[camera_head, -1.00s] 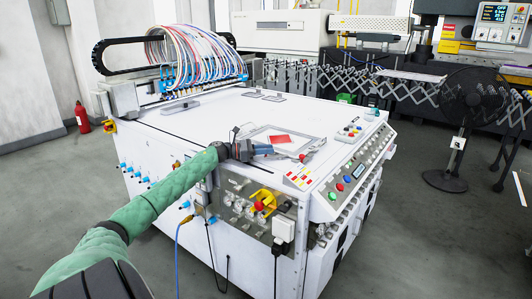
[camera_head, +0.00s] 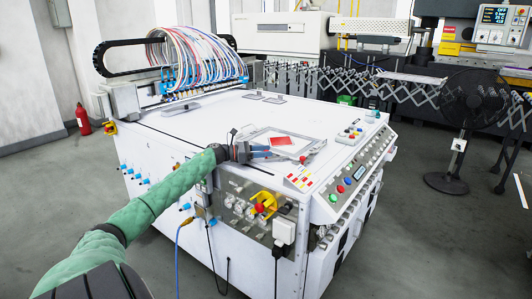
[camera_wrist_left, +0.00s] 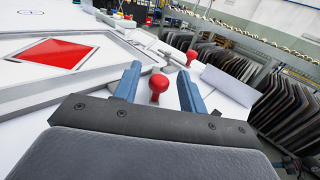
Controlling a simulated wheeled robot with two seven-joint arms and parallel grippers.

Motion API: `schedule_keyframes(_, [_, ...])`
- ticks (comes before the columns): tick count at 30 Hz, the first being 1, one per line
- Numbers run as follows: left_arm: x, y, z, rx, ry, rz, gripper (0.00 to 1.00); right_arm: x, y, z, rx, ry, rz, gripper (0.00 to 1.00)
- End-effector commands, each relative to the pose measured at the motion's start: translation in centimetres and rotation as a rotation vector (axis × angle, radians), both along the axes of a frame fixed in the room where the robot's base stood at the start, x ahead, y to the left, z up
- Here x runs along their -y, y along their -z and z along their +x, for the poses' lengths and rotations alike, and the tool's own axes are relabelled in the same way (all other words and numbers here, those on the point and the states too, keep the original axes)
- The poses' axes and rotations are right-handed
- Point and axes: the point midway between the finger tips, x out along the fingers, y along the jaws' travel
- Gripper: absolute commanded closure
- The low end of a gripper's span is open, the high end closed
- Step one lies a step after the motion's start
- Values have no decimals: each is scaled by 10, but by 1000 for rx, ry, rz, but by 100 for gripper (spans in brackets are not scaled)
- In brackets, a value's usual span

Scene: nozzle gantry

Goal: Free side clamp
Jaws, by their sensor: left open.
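A red ball-shaped knob (camera_wrist_left: 157,85) on a short stem stands between my left gripper's fingers in the left wrist view. It looks like the side clamp's handle. Gaps show on both sides of it. My left gripper (camera_wrist_left: 160,82) is open, with blue fingers; in the head view the gripper (camera_head: 262,152) is at the table's near edge beside the frame. A second red knob (camera_wrist_left: 191,57) stands farther off. The grey frame (camera_wrist_left: 112,66) with a red square (camera_wrist_left: 57,54) lies flat on the table. The clamp's base is hidden by the gripper. My right gripper is not in view.
The white machine table (camera_head: 215,118) is mostly clear behind the frame. A button box (camera_head: 350,134) and control panel (camera_head: 350,180) lie to the right. The nozzle gantry with hoses (camera_head: 195,60) stands at the back left. A fan (camera_head: 470,100) stands right.

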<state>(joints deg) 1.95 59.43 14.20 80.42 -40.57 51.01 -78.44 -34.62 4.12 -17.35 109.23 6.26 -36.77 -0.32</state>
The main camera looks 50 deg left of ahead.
Motion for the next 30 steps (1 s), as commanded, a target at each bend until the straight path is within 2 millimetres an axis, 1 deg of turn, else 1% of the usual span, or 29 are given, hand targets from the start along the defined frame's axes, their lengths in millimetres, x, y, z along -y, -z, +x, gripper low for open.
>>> schedule_keyframes(6, [-16, 2, -23, -1, -2, 0, 58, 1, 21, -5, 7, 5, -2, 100])
schedule_keyframes(12, [-30, 2, -42, -1, -2, 0, 58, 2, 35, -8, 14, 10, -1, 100])
schedule_keyframes(18, [-38, 1, -54, -1, -1, 1, 58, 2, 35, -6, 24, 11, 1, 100])
schedule_keyframes(28, [-39, 1, -56, -1, -1, 1, 58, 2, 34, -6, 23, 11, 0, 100])
schedule_keyframes(29, [-39, 1, -56, -1, -1, 1, 62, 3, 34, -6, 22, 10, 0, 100])
schedule_keyframes(30, [-39, 1, -56, -1, -1, 1, 70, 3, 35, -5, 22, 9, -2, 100])
